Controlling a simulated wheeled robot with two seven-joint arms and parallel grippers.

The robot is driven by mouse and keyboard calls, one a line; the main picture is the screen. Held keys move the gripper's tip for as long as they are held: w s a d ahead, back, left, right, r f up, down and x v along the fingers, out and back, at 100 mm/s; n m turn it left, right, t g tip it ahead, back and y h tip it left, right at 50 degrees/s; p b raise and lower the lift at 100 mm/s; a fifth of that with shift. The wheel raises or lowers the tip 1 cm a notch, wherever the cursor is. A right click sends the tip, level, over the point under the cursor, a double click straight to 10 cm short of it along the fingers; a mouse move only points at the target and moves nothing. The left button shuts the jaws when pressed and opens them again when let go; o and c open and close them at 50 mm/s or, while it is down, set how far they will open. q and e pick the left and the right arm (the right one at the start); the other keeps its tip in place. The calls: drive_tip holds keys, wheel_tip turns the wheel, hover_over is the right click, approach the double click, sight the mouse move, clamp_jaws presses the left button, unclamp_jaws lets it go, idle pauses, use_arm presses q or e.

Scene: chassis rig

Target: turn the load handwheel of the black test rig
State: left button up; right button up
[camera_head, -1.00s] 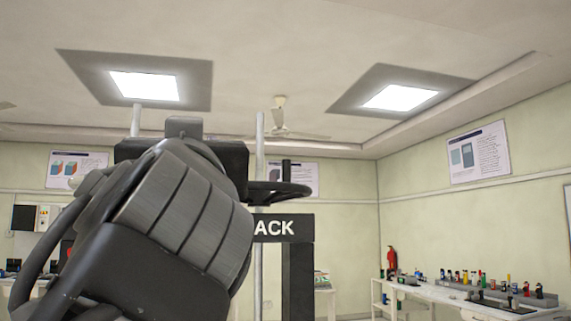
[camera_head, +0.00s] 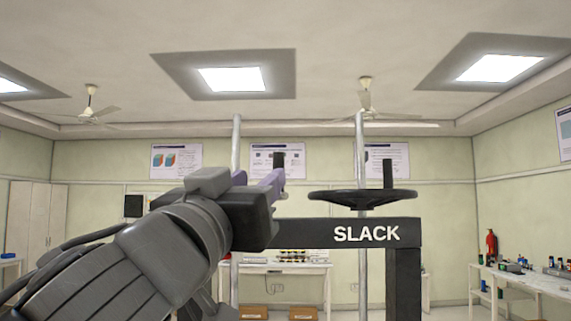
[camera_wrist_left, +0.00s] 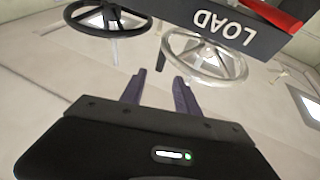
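The black test rig (camera_head: 404,275) stands ahead, with a crossbar lettered SLACK and a black handwheel (camera_head: 362,197) above it. In the left wrist view a dark bar lettered LOAD (camera_wrist_left: 225,22) appears upside down, with a silver spoked handwheel (camera_wrist_left: 236,68) beside it. A black handwheel (camera_wrist_left: 78,22) is farther left there. My left gripper (camera_head: 279,172) is raised left of the black handwheel in the head view, apart from it. In the wrist view its purple fingers (camera_wrist_left: 158,80) are spread and empty, below the silver wheel. My left arm hides the crossbar's left part. My right gripper is out of view.
Two pale vertical posts (camera_head: 360,135) rise around the rig. Benches with small items (camera_head: 525,280) stand at the right and back (camera_head: 280,266). A red fire extinguisher (camera_head: 491,243) is at the right wall. The air above the crossbar between gripper and black wheel looks clear.

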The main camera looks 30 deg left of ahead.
sight(277, 164)
use_arm(q)
drive_tip(key=shift+w+a, duration=0.1)
drive_tip(key=p+x, duration=0.3)
drive_tip(key=x, duration=0.4)
drive_tip(key=shift+w+a+r+p, duration=0.1)
drive_tip(key=shift+w+p, duration=0.2)
drive_tip(key=shift+w, duration=0.05)
drive_tip(key=shift+c, duration=0.4)
clamp_jaws()
idle(0.9)
